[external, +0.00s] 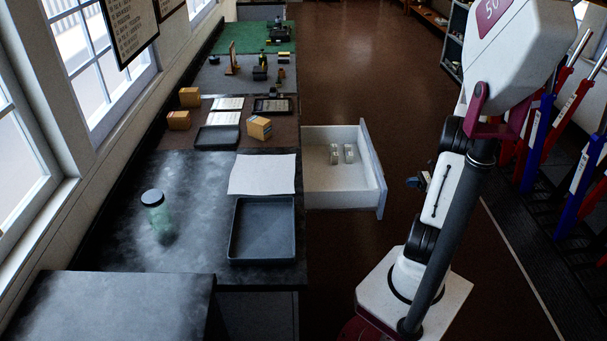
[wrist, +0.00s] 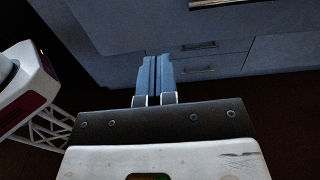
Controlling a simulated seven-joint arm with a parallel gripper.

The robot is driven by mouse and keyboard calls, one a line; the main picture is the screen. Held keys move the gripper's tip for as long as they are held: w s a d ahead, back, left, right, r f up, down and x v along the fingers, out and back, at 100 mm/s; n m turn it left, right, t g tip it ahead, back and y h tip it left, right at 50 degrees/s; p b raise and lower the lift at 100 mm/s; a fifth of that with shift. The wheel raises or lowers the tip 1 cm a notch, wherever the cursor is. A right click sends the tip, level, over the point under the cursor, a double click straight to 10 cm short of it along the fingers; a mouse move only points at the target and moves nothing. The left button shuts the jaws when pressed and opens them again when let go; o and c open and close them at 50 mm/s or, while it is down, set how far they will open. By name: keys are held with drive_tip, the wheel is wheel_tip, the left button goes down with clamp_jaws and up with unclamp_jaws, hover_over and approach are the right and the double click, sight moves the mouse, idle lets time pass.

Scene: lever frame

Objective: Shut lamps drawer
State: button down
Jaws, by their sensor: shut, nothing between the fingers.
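The drawer (external: 338,190) stands pulled out from the right side of the dark counter in the external view. It is white inside, has a grey-blue front (external: 374,168), and holds small clear lamp-like items (external: 342,153). My gripper (wrist: 154,62) is shut and empty in the wrist view, its two blue-grey fingers together and pointing toward grey cabinet fronts. In the external view my arm stands to the right of the drawer, and a small part of the gripper (external: 415,182) shows just right of the drawer front, apart from it. Any label on the drawer cannot be read.
The counter holds a dark tray (external: 263,229), white paper (external: 262,174), a green jar (external: 158,214) and several yellow boxes (external: 259,127). Cabinet handles (wrist: 199,70) show in the wrist view. Red and blue levers (external: 578,152) stand at the right. The brown floor beyond the drawer is clear.

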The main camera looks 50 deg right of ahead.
drive_tip(key=shift+s+f, duration=0.1)
drive_tip(key=shift+f, duration=0.05)
idle(0.4)
drive_tip(key=x, duration=1.4)
idle(0.3)
drive_tip(key=shift+w, duration=0.25)
drive_tip(key=x, duration=3.6)
drive_tip(key=shift+w+f, duration=0.25)
drive_tip(key=shift+w, duration=0.15)
drive_tip(key=shift+x, duration=0.8)
drive_tip(key=shift+w+r, duration=0.1)
drive_tip(key=shift+w, duration=0.05)
drive_tip(key=shift+d, duration=0.15)
